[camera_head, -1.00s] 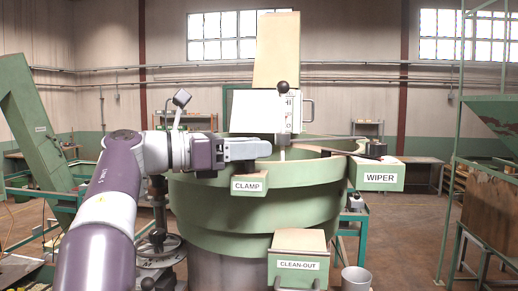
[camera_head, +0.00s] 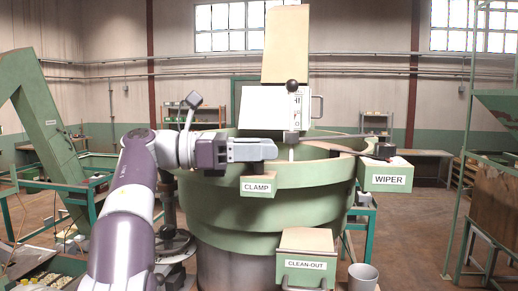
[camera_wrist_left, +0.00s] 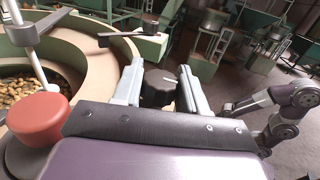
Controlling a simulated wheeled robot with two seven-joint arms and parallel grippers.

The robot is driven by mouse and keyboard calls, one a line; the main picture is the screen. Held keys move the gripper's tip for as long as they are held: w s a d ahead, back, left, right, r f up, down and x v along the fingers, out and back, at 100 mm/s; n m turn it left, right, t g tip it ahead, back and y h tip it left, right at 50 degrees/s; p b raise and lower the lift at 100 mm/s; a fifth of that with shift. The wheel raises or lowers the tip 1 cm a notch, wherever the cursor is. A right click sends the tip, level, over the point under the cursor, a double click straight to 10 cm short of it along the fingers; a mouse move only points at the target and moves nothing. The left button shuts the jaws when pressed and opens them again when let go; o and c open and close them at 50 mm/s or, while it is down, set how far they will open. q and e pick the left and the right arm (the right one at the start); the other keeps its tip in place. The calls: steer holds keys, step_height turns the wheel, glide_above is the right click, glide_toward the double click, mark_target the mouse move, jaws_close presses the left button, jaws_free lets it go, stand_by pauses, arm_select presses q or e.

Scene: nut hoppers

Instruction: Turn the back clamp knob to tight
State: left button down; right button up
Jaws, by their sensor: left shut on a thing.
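My left gripper (camera_head: 268,150) reaches in from the left above the green bracket labelled CLAMP (camera_head: 257,188), at the near rim of the big green hopper bowl (camera_head: 260,219). In the left wrist view, a black knob (camera_wrist_left: 157,88) sits between the two grey fingers (camera_wrist_left: 157,72), and the gripper is shut on it. The knob is hidden behind the gripper in the head view. No tight or loose marking on it can be read. My right gripper is not in view.
The WIPER box (camera_head: 388,179) with a dark lever (camera_head: 384,152) juts out on the right. The CLEAN-OUT box (camera_head: 305,242) is below. In the left wrist view, a red cap (camera_wrist_left: 38,119) stands left of the gripper, and nuts (camera_wrist_left: 25,93) lie in the bowl.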

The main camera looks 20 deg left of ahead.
arm_select(q)
steer(key=c, duration=0.7)
jaws_free()
steer(key=p+v, duration=0.1)
steer(key=v, duration=1.1)
steer(key=shift+s+a+r, duration=0.1)
steer(key=shift+s+a, duration=0.15)
steer(key=shift+a, duration=0.05)
steer(key=shift+d, duration=0.1)
